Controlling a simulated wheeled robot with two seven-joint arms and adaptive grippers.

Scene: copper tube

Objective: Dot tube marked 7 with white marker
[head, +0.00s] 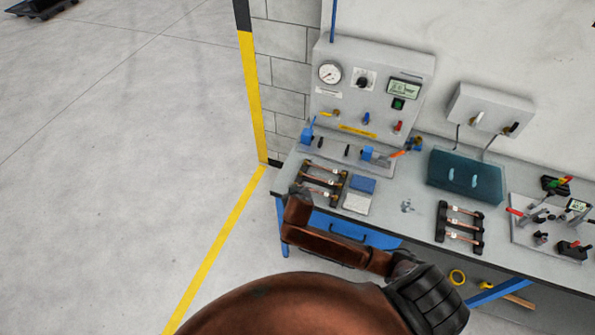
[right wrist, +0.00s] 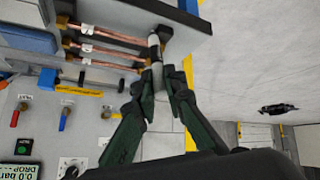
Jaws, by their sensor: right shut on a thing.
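Several copper tubes with small white labels lie across two black racks; the numbers are too small to read. The left rack (head: 344,188) holds three, including a copper tube (head: 322,168). The right rack (head: 442,224) holds others, including a copper tube (head: 462,224). In the right wrist view, my right gripper (right wrist: 165,74) is shut on a pale, narrow marker (right wrist: 154,46). Its end is at the end of the left rack's copper tubes (right wrist: 112,53); I cannot tell whether it touches one. My arm partly covers this rack in the head view. My left gripper is not in view.
A test panel (head: 372,85) with a gauge stands behind the left rack.

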